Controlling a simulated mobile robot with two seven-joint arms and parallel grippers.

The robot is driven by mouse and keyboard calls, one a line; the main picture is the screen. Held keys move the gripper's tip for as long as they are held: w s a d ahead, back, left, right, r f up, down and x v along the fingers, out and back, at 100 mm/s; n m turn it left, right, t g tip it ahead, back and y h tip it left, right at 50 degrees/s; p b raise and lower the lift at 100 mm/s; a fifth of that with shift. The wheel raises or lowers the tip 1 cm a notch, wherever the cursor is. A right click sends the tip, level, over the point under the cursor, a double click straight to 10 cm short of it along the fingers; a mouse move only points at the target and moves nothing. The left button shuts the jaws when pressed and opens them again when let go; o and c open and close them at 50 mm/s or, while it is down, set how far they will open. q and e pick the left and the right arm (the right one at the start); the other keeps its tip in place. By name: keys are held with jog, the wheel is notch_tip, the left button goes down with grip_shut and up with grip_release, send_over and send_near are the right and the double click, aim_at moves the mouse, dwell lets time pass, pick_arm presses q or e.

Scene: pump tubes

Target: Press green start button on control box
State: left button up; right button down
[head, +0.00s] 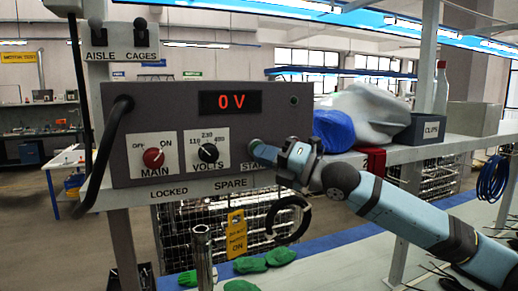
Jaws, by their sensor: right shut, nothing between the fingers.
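The grey control box (180,101) stands in the upper middle of the head view, with a red display (229,103) reading 0 V. The green start button (254,146) shows at the lower right of its face, just above the partly covered START label (260,165). My right gripper (281,160) is shut and empty. It is at the box's lower right, close beside the button on its right, and hides part of the label. I cannot tell whether it touches the button. My left gripper is not in view.
A red MAIN knob (153,158) and a black VOLTS knob (208,153) sit left of the button. A black cable (98,160) loops at the box's left. A blue bundle (333,130) and a CLIPS box (420,129) are on the shelf right. A yellow tag (236,234) hangs below.

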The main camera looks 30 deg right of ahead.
jog(key=shift+w+p, duration=0.35)
jog(key=shift+p, duration=0.05)
dwell(0.4)
jog(key=shift+s, duration=0.1)
jog(key=shift+s+b, duration=0.55)
jog(key=shift+s, duration=0.35)
jog(key=s+b, duration=0.2)
jog(key=s, duration=0.3)
jog(key=shift+a, duration=0.15)
dwell(0.7)
